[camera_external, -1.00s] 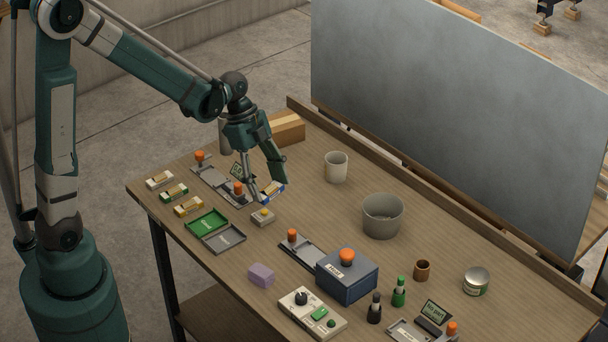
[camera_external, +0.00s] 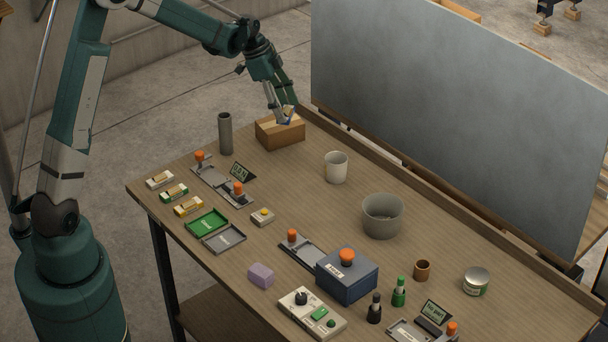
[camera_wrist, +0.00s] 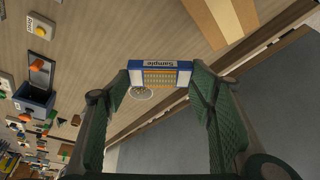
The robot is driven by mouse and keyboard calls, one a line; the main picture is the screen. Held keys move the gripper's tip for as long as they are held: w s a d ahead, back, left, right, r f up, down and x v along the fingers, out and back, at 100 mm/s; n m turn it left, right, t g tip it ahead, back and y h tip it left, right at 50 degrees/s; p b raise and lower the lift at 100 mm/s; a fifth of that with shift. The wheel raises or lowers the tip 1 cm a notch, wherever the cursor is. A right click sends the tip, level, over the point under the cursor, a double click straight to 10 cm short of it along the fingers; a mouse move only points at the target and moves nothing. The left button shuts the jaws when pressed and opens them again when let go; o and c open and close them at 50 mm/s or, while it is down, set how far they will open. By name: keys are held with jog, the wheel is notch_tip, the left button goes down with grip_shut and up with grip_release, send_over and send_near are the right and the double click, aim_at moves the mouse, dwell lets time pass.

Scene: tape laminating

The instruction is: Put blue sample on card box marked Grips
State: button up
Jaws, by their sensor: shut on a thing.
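The blue sample (camera_wrist: 160,65) is a small block with a blue face reading "Sample" and white and orange-yellow parts. My gripper (camera_external: 283,117) is shut on it, with a green finger on either side in the wrist view (camera_wrist: 158,82). In the external view the sample (camera_external: 287,119) shows at the top of the brown card box (camera_external: 281,137), partly hidden by the fingers. In the wrist view the card box (camera_wrist: 225,18) is at the top edge, beyond the sample. I cannot tell whether the sample touches it. No marking on the box is readable.
A tall grey cylinder (camera_external: 225,134) stands left of the box. A white cup (camera_external: 336,167) and a grey bowl (camera_external: 382,216) stand to its right. The raised back ledge (camera_external: 360,150) and a large grey panel (camera_external: 450,110) lie behind. Several small yellow-topped blocks are at the left.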

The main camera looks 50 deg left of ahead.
jog(key=n+p, duration=0.2)
send_over(280, 130)
jog(key=w+a, duration=0.3)
jog(key=a, duration=0.1)
jog(key=shift+s+a+r+t+b, duration=0.15)
jog(key=shift+s+t+b, duration=0.05)
jog(key=shift+t+b, duration=0.1)
jog(key=shift+f, duration=3.15)
jog(key=shift+f, duration=1.85)
jog(key=shift+f, duration=0.15)
jog(key=o, duration=0.9)
